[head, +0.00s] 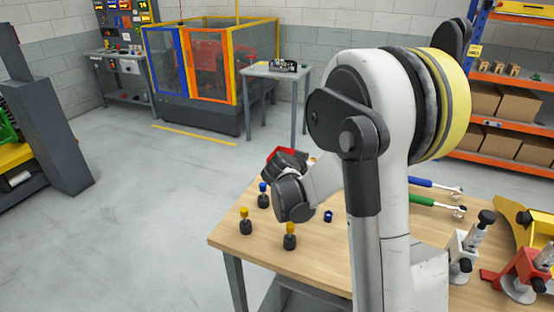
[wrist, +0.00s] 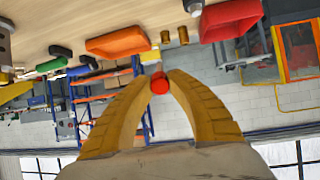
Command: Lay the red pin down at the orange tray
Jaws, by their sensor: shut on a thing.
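My gripper (wrist: 158,76) has its two yellow fingers shut on the red pin (wrist: 160,86), whose round red end shows between the fingertips in the wrist view. The rest of the pin is hidden. The orange tray (wrist: 118,44) lies on the tabletop beyond the fingertips, slightly left in that view, where the picture appears upside down. The pin appears apart from the tray. In the head view my arm hides the fingers, the pin and the orange tray.
A red tray (wrist: 230,20) lies beside the orange one, with brass-coloured pieces (wrist: 183,35) between them. On the wooden table (head: 270,258) stand yellow-topped pins (head: 290,236), a blue-topped pin (head: 263,196) and a blue ring (head: 328,216). Green-handled (head: 425,201) and blue-handled tools and clamps lie right.

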